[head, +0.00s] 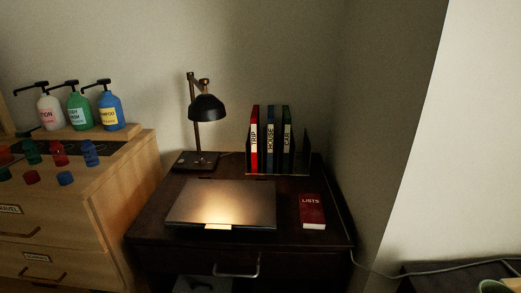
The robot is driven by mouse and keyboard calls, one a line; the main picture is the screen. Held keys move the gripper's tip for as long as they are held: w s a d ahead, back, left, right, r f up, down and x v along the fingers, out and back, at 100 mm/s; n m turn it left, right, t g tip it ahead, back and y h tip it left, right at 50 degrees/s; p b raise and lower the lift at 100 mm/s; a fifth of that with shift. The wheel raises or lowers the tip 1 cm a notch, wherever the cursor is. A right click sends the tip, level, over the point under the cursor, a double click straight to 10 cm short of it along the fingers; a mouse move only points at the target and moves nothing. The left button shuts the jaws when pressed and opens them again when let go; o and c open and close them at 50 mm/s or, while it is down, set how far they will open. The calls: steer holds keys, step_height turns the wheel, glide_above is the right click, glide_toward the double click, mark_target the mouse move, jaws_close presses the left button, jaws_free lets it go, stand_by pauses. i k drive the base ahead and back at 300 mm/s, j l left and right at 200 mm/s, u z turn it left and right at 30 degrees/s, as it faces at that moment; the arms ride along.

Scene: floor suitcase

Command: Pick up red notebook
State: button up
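A small red notebook (312,211) labelled "LISTS" lies flat on the dark desk (160,226), near its right edge. It lies to the right of a closed laptop (222,204), with a narrow gap between them. A taller red binder (254,139) labelled "TRIP" stands upright at the back of the desk. My gripper is not in view.
Beside the red binder stand blue and dark binders (278,139) in a rack. A black lamp (206,108) stands behind the laptop. A wooden dresser (112,199) with pump bottles (80,109) is at left. A wall and cable (397,274) border the desk's right side.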

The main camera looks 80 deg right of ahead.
mark_target(312, 216)
steer(key=i+l+z, duration=0.1)
steer(key=i+l, duration=0.65)
steer(key=l, duration=0.15)
steer(key=i+l+z, duration=0.1)
steer(key=z, duration=2.35)
